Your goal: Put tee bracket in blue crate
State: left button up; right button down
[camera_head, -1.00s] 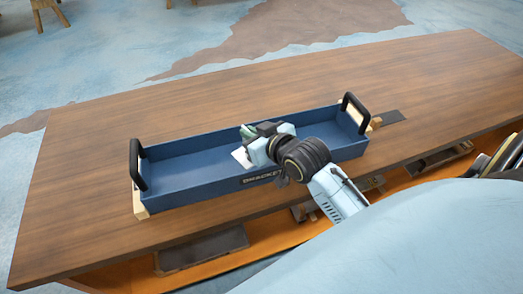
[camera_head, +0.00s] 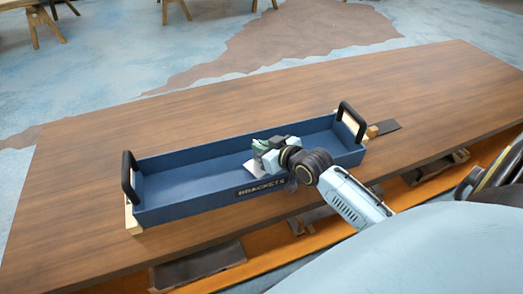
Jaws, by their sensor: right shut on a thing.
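The blue crate (camera_head: 185,210) is a long open tray with a black handle at each end and a "BRACKETS" label on its near side. It sits on the wooden table. My right gripper (camera_head: 262,150) is over the middle of the crate, reaching in across its near wall. It is shut on a grey-green piece (camera_head: 260,144), which looks like the tee bracket; the gripper hides most of it. A pale flat patch (camera_head: 254,168) shows just below the gripper. I cannot tell whether the piece touches the crate floor. My left gripper is not in view.
The wooden table (camera_head: 420,85) is clear behind and to the right of the crate. Light wooden blocks (camera_head: 133,222) show at the crate's ends. A dark flat piece (camera_head: 387,127) lies right of it. An orange lower shelf holds dark items (camera_head: 197,265) along the near side.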

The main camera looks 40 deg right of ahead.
jog(key=shift+f, duration=0.5)
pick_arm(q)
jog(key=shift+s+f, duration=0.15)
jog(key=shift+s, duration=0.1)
pick_arm(e)
jog(key=shift+f, duration=0.1)
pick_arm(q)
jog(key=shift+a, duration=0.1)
pick_arm(e)
jog(key=c, duration=1.6)
grip_release()
jog(key=shift+o, duration=0.2)
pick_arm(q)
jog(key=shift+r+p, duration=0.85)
pick_arm(e)
jog(key=v, duration=1.2)
